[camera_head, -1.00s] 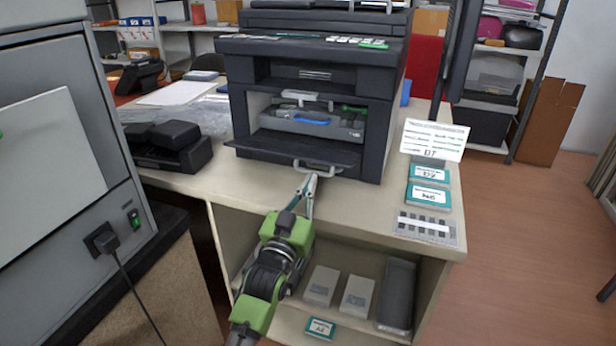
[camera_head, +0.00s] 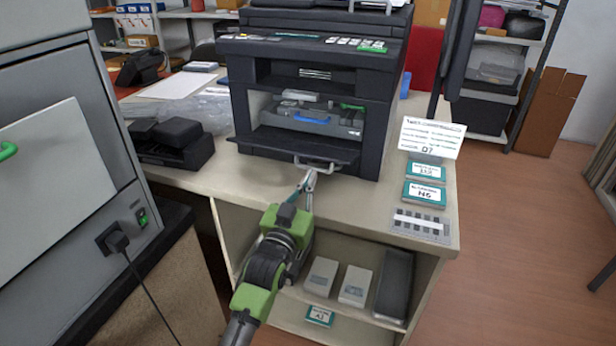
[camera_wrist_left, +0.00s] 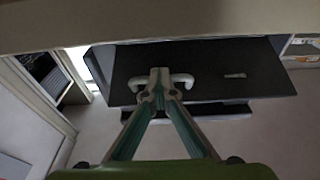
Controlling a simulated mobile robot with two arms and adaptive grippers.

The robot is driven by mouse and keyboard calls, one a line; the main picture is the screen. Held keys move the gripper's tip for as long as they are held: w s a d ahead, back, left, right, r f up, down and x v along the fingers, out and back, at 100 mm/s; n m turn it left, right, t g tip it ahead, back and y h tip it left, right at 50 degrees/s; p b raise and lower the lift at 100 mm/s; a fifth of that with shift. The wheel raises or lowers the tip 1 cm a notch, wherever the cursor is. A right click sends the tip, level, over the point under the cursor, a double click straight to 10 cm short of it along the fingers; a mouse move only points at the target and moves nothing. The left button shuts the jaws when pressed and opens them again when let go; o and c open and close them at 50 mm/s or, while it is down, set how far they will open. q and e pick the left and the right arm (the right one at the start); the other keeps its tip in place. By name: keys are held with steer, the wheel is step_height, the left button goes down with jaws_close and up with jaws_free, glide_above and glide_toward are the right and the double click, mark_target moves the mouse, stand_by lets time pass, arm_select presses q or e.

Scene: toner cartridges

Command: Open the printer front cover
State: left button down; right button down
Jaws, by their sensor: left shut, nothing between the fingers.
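The dark printer (camera_head: 318,85) stands on the desk. Its front cover (camera_head: 290,148) is folded down and open, with a light handle (camera_head: 318,166) on its outer edge. A cartridge unit with a blue part (camera_head: 312,118) shows inside the opening. My left gripper (camera_head: 309,177) is shut just in front of and below the handle. In the left wrist view its closed fingertips (camera_wrist_left: 158,82) overlap the middle of the handle (camera_wrist_left: 182,80) against the cover's dark face (camera_wrist_left: 225,75); whether they touch cannot be told. My right gripper is not in view.
The pale desk (camera_head: 240,190) has a black device (camera_head: 172,145) at left and labelled boxes (camera_head: 425,194) with a sign (camera_head: 432,137) at right. Boxes stand on the shelf below. A grey cabinet (camera_head: 60,150) stands close on the left.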

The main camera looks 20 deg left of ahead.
arm_select(q)
steer(key=shift+w+d+f, duration=0.1)
steer(key=shift+d+f, duration=0.05)
steer(key=shift+d, duration=0.1)
steer(key=c, duration=1.9)
jaws_free()
steer(key=o, duration=0.7)
steer(key=shift+w+d, duration=0.1)
steer(key=shift+d, duration=0.05)
steer(key=o, duration=0.5)
steer(key=shift+w+f, duration=0.3)
steer(key=shift+w, duration=0.05)
steer(key=shift+o, duration=0.2)
steer(key=shift+s+a+r, duration=0.2)
steer(key=s+f, duration=0.2)
steer(key=s, duration=1)
steer(key=shift+a, duration=0.2)
